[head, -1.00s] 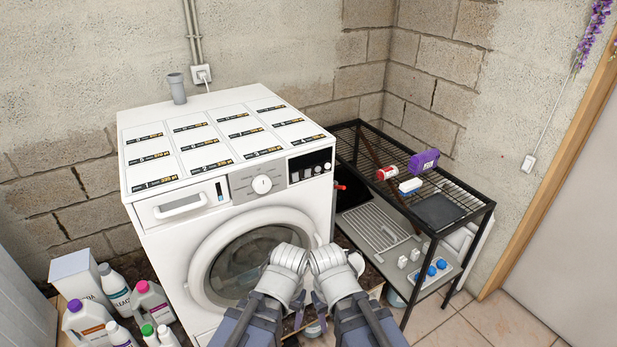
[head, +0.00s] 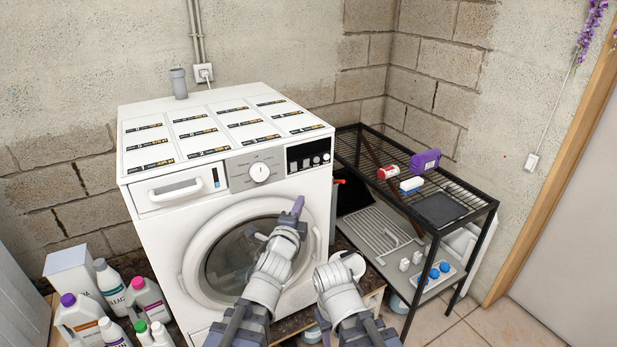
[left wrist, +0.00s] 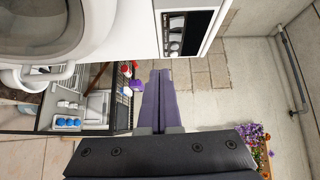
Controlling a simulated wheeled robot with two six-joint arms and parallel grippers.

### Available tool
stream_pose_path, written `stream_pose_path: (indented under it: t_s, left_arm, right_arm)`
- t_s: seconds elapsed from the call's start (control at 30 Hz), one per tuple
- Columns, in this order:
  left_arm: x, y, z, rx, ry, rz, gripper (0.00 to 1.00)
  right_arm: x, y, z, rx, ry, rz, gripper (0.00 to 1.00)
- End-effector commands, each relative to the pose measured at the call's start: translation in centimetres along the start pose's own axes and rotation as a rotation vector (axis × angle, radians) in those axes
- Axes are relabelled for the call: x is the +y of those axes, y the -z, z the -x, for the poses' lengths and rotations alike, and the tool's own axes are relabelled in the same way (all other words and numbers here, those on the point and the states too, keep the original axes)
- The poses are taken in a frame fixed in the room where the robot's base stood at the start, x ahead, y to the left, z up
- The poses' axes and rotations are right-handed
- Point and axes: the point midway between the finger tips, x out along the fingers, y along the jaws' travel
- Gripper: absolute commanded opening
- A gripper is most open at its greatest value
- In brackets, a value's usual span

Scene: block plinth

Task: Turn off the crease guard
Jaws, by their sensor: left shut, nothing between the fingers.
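The white washing machine (head: 150,230) stands against the block wall. Its black control panel (head: 309,150) at the upper right of the front has a display and a row of small light buttons. I cannot read which one is the crease guard. A round dial (head: 259,173) sits left of the panel. My left gripper (head: 297,204) is shut and empty, pointing up in front of the machine, below the panel and apart from it. In the left wrist view the purple fingers (left wrist: 160,76) are together, with the panel (left wrist: 187,32) beyond them. My right arm is low; its fingertips are hidden.
A black wire rack (head: 375,150) stands right of the machine with a purple container (head: 425,160) and other items on it. Detergent bottles (head: 112,290) stand at the lower left. The space before the control panel is clear.

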Motion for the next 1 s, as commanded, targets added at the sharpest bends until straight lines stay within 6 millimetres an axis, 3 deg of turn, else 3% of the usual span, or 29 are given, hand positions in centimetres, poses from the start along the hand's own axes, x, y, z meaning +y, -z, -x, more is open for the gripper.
stream_pose_path:
  t_s: [0.23,0.67,1.0]
  left_arm:
    - [-1.7,0.9,0.1,0.054,0.106,-0.111,0.00]
    - [-1.9,1.0,0.0,0.057,0.112,-0.115,0.00]
    - [-2.2,1.1,-2.2,0.057,0.111,-0.115,0.00]
  right_arm:
    - [-0.1,0.0,-0.6,0.000,0.000,0.000,0.50]
    - [-0.1,0.0,-0.5,0.000,0.000,0.000,0.50]
    - [0.0,0.0,-0.2,0.000,0.000,0.000,0.50]
